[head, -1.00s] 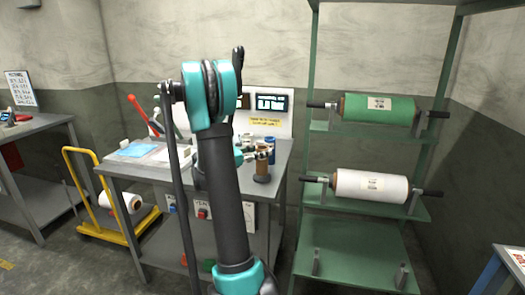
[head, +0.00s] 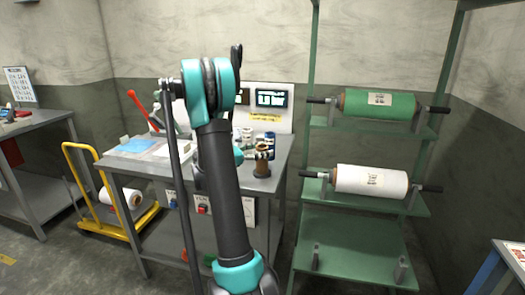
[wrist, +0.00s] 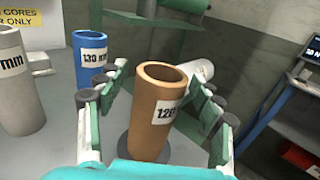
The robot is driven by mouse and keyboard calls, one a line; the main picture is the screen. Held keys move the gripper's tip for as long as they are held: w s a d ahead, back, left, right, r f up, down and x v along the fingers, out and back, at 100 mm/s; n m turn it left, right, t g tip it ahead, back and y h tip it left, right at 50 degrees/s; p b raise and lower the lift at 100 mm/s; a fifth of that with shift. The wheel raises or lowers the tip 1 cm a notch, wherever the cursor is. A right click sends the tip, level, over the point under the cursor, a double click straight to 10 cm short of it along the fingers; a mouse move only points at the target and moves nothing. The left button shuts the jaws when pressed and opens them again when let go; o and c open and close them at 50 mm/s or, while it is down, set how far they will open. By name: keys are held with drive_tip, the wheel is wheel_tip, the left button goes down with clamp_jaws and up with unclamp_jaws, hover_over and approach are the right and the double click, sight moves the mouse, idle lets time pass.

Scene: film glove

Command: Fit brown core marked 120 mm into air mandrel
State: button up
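The brown core (wrist: 155,115) marked 120 stands upright between the fingers of my gripper (wrist: 160,94) in the wrist view. Gaps show between the core and the fingers, so my gripper looks open around it. The core's hollow top faces up, and its foot rests on a dark round base (wrist: 125,145). I cannot tell whether that base belongs to the air mandrel. In the head view the brown core (head: 262,163) stands near the right edge of the workbench (head: 268,183). My arm hides most of the gripper there.
A blue core (wrist: 90,60) marked 130 mm and a grey core (wrist: 15,90) stand to the left in the wrist view. A green rack (head: 350,250) with a green roll (head: 378,105) and a white roll (head: 370,181) stands right of the bench. A lit display (head: 272,98) is behind.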

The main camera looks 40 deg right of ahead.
drive_tip(key=shift+a, duration=0.1)
drive_tip(key=w+a, duration=0.2)
drive_tip(key=a, duration=0.9)
drive_tip(key=shift+a, duration=0.35)
